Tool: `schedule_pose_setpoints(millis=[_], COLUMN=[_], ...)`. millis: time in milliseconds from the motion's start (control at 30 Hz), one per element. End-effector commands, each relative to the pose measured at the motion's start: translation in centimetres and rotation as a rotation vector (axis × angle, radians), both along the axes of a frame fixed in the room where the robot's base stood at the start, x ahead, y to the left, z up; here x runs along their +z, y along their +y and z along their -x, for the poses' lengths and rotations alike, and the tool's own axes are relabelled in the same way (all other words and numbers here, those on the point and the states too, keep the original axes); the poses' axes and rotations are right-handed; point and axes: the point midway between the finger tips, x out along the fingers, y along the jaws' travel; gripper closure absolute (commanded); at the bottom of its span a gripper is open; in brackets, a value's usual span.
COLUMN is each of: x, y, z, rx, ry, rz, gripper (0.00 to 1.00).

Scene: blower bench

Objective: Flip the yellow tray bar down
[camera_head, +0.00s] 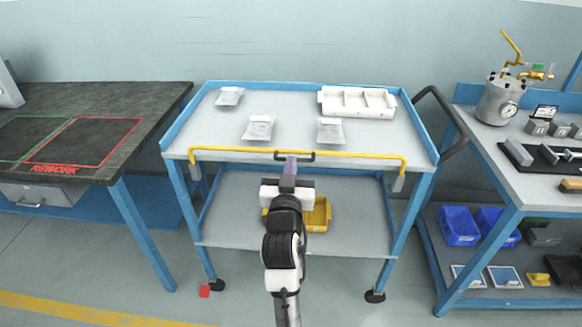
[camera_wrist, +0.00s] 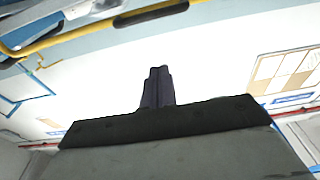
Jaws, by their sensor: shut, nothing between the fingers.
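The yellow tray bar (camera_head: 232,151) runs across the front edge of the blue-framed cart, raised at about the level of the top shelf. A black handle piece (camera_head: 294,155) sits at its middle. My gripper (camera_head: 290,163) is shut and empty, just in front of the bar's middle, close to the black handle. I cannot tell whether they touch. In the wrist view the shut fingers (camera_wrist: 158,86) point up toward the yellow bar (camera_wrist: 100,24) and the black handle (camera_wrist: 150,13), with a visible gap in the picture.
The cart's top shelf (camera_head: 285,105) holds several clear bags and a white divided tray (camera_head: 357,102). A yellow bin (camera_head: 317,215) stands on the lower shelf behind my arm. A dark workbench (camera_head: 85,130) is at left, and a blue bench with a metal pot (camera_head: 497,102) at right.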

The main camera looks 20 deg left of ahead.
Motion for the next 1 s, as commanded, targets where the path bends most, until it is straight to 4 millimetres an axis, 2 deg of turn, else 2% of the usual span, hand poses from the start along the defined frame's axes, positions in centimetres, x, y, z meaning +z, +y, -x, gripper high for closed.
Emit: schedule_pose_setpoints(millis=[33,333,400,600,1000], x=[0.6,1.5,-0.3,-2.4,-2.9], y=[0.3,2.0,2.0,1.8,1.8], z=[-1.1,-7.2,-6.8,-6.3,-6.2], rx=[0.0,-0.001,0.0,0.0,0.0], ry=[-0.001,0.0,0.005,0.002,-0.001], rz=[0.0,-0.001,0.003,0.001,0.0], gripper=[1.0,1.0,1.0,1.0,1.0])
